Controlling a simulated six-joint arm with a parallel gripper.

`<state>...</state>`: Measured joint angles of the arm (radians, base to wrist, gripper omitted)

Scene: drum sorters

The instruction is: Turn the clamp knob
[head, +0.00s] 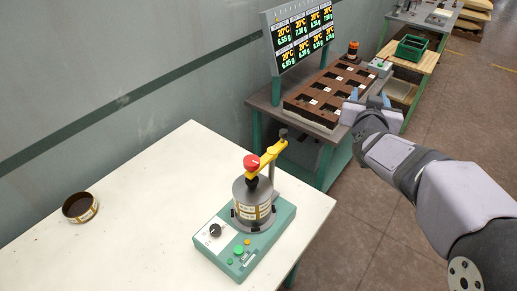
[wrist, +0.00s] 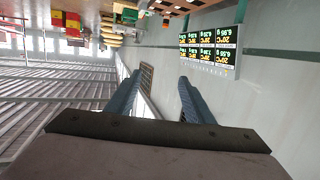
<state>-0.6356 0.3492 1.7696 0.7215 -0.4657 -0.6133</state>
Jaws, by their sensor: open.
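A red knob (head: 251,161) sits on top of a yellow clamp arm (head: 270,152), which I take as the clamp knob. Below it a grey drum with a labelled band (head: 252,203) stands on a green base (head: 245,238) on the white table. The base carries a black dial (head: 215,230) and a green button (head: 238,250). My gripper (head: 369,97) is well right of and beyond the knob, near the back bench, apart from everything. In the wrist view its two blue fingers (wrist: 160,82) are spread with nothing between them. The knob is not visible in that view.
A round brown-rimmed ring or dish (head: 80,207) lies at the white table's left. The back bench holds a brown compartment tray (head: 325,93) under a display board (head: 302,37), also in the wrist view (wrist: 210,48). The table's middle is clear (head: 155,200). A wall runs along the left.

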